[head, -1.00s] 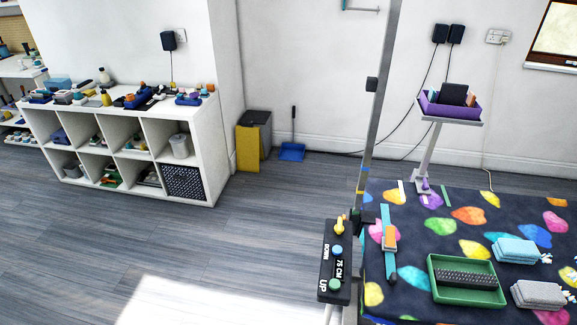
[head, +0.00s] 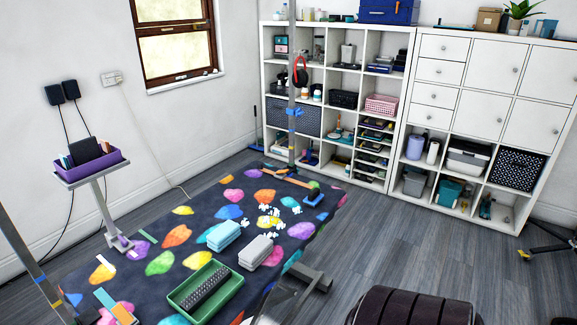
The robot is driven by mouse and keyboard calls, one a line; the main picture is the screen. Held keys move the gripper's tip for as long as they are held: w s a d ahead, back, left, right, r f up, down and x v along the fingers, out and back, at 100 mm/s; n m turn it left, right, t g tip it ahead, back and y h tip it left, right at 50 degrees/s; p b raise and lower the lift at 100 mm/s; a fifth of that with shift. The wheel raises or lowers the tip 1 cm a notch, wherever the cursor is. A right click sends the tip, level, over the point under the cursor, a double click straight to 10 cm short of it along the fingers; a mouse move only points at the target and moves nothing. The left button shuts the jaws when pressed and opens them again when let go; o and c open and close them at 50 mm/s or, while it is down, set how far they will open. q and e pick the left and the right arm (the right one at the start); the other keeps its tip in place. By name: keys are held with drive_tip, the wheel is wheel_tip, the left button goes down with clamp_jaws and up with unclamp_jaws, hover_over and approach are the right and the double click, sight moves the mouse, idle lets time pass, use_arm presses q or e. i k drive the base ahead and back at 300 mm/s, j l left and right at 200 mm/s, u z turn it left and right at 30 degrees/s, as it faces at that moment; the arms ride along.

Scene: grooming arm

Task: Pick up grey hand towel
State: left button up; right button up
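Neither of my grippers shows clearly in the head view.
A purple bin (head: 117,156) stands on a post at the table's left. A blue brush (head: 314,197) and white tufts (head: 272,222) lie on the table's far part. A metal upright (head: 292,90) rises at the far end. Shelves (head: 410,120) line the back; grey floor (head: 385,235) is open at right.

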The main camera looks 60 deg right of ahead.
sight(258, 249)
drive_tip(key=z, duration=0.4)
drive_tip(key=i+l+z, duration=0.1)
drive_tip(key=z, duration=1.1)
drive_tip(key=i+l, duration=0.05)
drive_tip(key=i, duration=0.05)
